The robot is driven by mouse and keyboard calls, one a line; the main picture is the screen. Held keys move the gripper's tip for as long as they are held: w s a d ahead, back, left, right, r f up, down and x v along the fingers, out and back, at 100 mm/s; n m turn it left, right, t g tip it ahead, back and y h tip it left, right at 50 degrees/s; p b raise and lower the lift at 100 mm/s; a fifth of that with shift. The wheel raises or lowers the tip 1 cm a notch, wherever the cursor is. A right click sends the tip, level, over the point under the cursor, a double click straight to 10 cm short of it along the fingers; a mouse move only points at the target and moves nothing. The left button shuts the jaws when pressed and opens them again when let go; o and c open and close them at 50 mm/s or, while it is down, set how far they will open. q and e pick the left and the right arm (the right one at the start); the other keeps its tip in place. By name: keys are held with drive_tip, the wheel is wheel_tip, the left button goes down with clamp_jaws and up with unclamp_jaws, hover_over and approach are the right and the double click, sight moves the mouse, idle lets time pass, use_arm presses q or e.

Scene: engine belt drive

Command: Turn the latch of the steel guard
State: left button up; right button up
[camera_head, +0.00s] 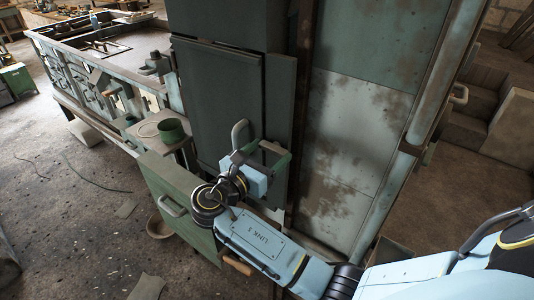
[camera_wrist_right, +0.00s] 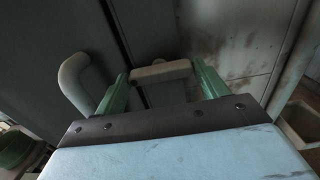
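The steel guard (camera_head: 215,95) is a dark grey-green upright panel in the middle of the head view. A curved grey handle (camera_head: 239,132) stands out from it and also shows at the left of the wrist view (camera_wrist_right: 75,82). My right gripper (camera_head: 273,153) is in front of the panel. In the wrist view its two green fingers (camera_wrist_right: 162,82) stand apart. A short pale bar (camera_wrist_right: 161,71), which looks like the latch, lies across the gap near the fingertips; I cannot tell whether they touch it. My left gripper is not in view.
A green panel with a handle (camera_head: 180,207) stands below my right wrist. A green cup (camera_head: 171,131) sits on a small ledge to the left. A long workbench (camera_head: 105,75) runs back left. A rusty pale wall (camera_head: 350,120) is at right. The floor at left is mostly free.

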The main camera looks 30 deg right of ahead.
drive_tip(key=c, duration=0.3)
